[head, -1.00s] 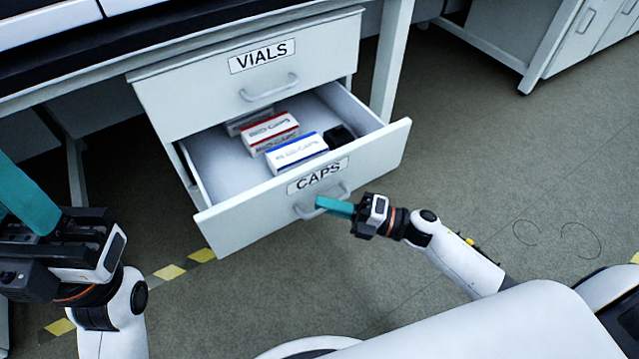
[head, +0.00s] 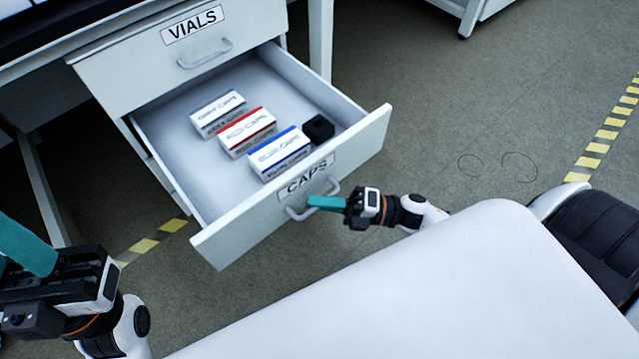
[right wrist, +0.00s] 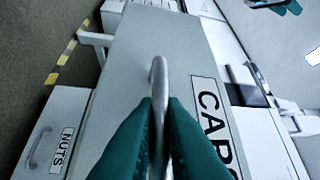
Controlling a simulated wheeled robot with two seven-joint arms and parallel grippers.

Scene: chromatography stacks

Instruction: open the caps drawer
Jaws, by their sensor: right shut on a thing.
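The caps drawer (head: 225,238) stands well out of its cabinet, with its CAPS label and bar handle (head: 329,188) on the front. My right gripper (head: 312,203) is shut on that handle. In the right wrist view its two teal fingers (right wrist: 160,125) press on the metal handle (right wrist: 158,75) from both sides, beside the CAPS label. My left gripper (head: 25,245) is at the lower left, away from the drawer. Its teal finger shows, but its fingertips are cut off by the picture's edge.
Inside the drawer lie a grey-labelled box (head: 217,113), a red-striped box (head: 247,132), a blue-striped box (head: 280,153) and a small black block (head: 318,128). The shut VIALS drawer (head: 190,70) is above. A NUTS drawer (right wrist: 45,140) shows in the right wrist view.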

